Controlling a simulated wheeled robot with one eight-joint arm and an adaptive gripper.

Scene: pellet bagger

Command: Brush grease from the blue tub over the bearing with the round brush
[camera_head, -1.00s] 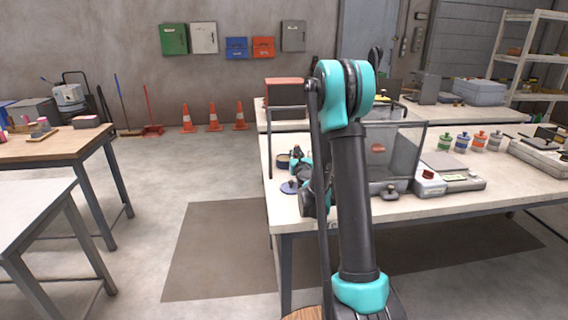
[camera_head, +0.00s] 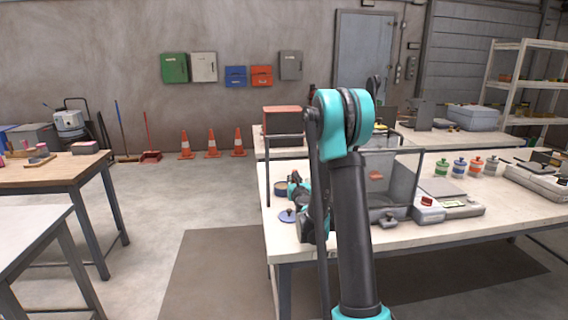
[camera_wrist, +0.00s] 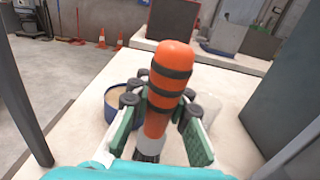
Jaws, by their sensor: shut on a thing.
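The round brush (camera_wrist: 168,82) has an orange handle with black bands, a grey collar and dark bristles at the lower end. My gripper (camera_wrist: 157,112) is shut on its handle, above the table. The blue tub (camera_wrist: 112,108) stands open just behind and left of the gripper, with pale beige grease inside. In the head view the tub (camera_head: 279,188) stands on the table's left part, beside my gripper (camera_head: 297,187), which my arm partly hides. A pale cylinder (camera_wrist: 207,102) stands right of the brush, partly hidden; I cannot tell whether it is the bearing.
A blue lid (camera_head: 287,216) lies near the table's front left edge. The grey machine (camera_head: 400,185) stands right of my arm. Several coloured pots (camera_head: 459,168) stand further right. A dark upright post (camera_wrist: 22,95) is close on the left in the wrist view.

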